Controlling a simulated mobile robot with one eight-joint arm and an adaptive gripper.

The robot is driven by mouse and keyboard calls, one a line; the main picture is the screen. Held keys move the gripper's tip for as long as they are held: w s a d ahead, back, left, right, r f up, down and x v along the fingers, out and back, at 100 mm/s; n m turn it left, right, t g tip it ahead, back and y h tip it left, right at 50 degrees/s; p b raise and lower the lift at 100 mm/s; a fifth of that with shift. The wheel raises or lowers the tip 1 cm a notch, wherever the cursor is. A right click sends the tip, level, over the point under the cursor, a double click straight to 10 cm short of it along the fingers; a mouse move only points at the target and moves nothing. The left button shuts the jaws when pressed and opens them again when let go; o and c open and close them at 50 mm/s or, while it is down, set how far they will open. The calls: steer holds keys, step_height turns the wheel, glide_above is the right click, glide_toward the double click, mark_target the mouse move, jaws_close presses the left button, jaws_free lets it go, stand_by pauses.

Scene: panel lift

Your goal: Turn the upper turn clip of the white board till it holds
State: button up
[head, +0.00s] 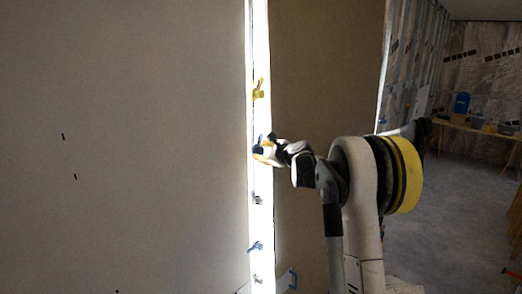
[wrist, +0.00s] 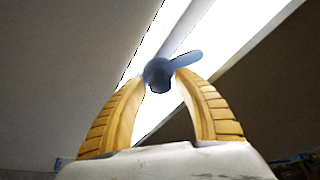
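A bright white strip (head: 262,215), perhaps the white board or a lit gap, runs upright between two large panels. A blue turn clip (wrist: 158,72) sits on it, the upper of two blue ones in the head view. In the wrist view its lever points up and right, across the strip. My gripper (wrist: 160,82) has its yellow fingers on either side of the clip's hub, tips appearing to touch it. In the head view my gripper (head: 264,150) partly hides this clip. A yellow clip (head: 258,92) sits above, and the other blue clip (head: 255,246) sits below.
Small grey fittings (head: 257,200) sit on the strip below my gripper. A large panel (head: 130,150) fills the left; a brown panel (head: 310,70) stands right of the strip. Open floor and a table (head: 470,126) lie far right.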

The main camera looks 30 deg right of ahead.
steer(key=shift+w+f, duration=0.1)
steer(key=shift+w, duration=0.2)
jaws_close()
